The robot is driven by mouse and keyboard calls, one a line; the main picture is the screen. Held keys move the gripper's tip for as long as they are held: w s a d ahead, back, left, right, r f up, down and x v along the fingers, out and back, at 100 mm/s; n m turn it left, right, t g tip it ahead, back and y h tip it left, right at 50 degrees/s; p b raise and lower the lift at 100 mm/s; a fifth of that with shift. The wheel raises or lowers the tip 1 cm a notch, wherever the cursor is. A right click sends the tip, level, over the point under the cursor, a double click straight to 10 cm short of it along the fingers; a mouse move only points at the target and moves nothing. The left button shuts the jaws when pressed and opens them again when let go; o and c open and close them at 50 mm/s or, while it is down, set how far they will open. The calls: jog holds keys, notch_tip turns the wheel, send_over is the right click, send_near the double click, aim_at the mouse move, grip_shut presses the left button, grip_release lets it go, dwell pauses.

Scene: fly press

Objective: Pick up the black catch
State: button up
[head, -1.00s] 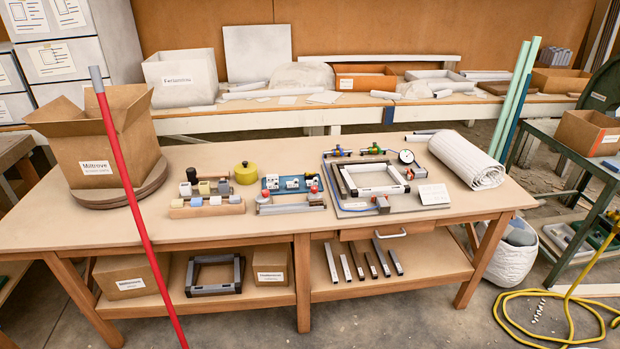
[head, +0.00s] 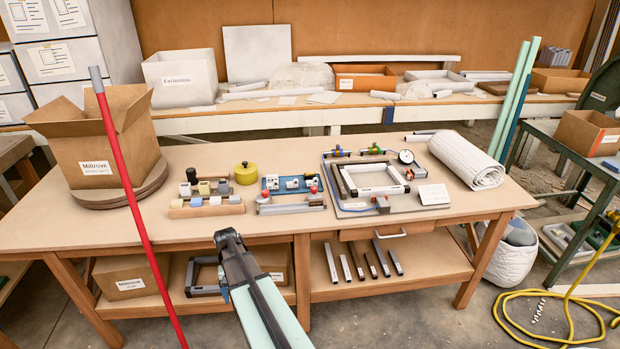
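A small black piece (head: 191,175) stands at the back left of a wooden block rack on the workbench. It is the darkest piece there, but it is too small to tell for sure that it is the black catch. The rack (head: 207,209) also holds several pale, grey and yellowish blocks. My gripper (head: 228,236) is at the bench's front edge in the picture, below and right of the rack and apart from the black piece. Its fingers are dark and too small to tell whether they are open or shut.
A yellow round pot (head: 246,173) and a blue tray with small parts (head: 292,184) stand right of the rack. A frame fixture (head: 372,180) with a dial is further right. A large carton (head: 95,150) and a red pole (head: 130,190) are at left. The bench front is clear.

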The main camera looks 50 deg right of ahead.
jog(key=w+d+r+m, duration=0.1)
jog(key=d+r, duration=0.5)
jog(key=d, duration=0.1)
jog(key=w+d+r+m+t, duration=0.1)
jog(key=w+d+r, duration=0.1)
jog(key=d+r, duration=0.4)
jog(key=w+d+r+m, duration=0.1)
jog(key=d+r, duration=0.6)
jog(key=r, duration=0.1)
jog(key=shift+w+d+r+t+h, duration=0.25)
jog(key=shift+w+d+t+h, duration=0.05)
jog(key=shift+w+d+t, duration=0.1)
jog(key=w+d+r, duration=0.2)
jog(key=d+r, duration=0.1)
jog(key=d, duration=0.6)
jog(key=w+d+r, duration=0.3)
jog(key=d, duration=0.6)
notch_tip(320, 180, up, 4)
jog(key=n+t+h, duration=0.1)
send_over(310, 175)
jog(key=f, duration=0.8)
jog(key=shift+a+f, duration=0.3)
jog(key=shift+s+d+f, duration=0.1)
jog(key=shift+f, duration=1.3)
jog(key=shift+s+d+f, duration=0.1)
jog(key=shift+f, duration=1.25)
jog(key=c, duration=1.1)
